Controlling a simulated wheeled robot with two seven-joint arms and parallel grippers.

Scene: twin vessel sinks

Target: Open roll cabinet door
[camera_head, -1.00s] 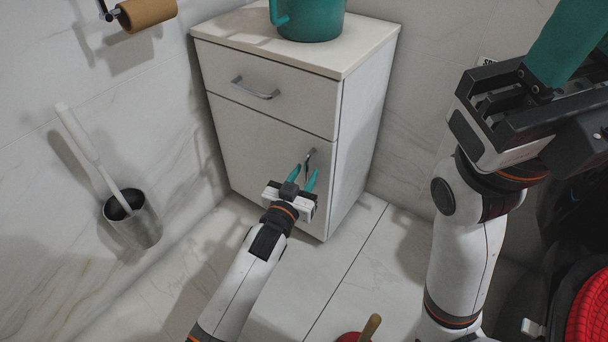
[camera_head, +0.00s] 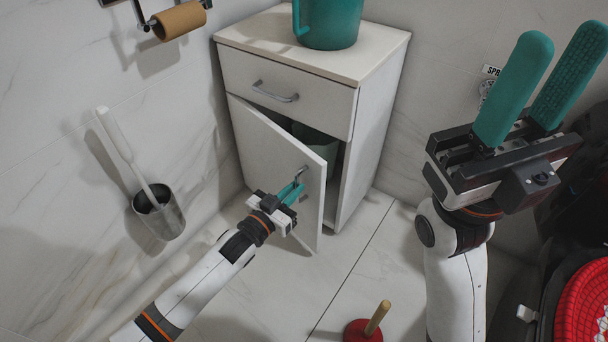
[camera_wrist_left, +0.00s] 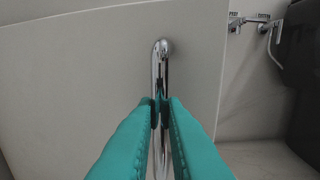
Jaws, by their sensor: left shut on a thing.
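The white cabinet (camera_head: 372,130) stands against the wall, with a drawer (camera_head: 310,103) above and a door (camera_head: 262,150) below. The door is partly open, hinged at its left edge. Its chrome handle (camera_head: 301,172) is near the door's right edge and shows upright in the left wrist view (camera_wrist_left: 161,65). My left gripper (camera_head: 293,187) is shut on the handle, with a teal finger on each side of it. My right gripper (camera_head: 530,95) is raised at the right, open and empty, its fingers apart and pointing up.
A teal pot (camera_head: 328,22) stands on the cabinet top. A pale green container (camera_head: 318,146) shows inside the cabinet. A toilet brush holder (camera_head: 160,215) is on the left, below a paper roll (camera_head: 179,19). A red plunger (camera_head: 362,331) stands on the floor in front.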

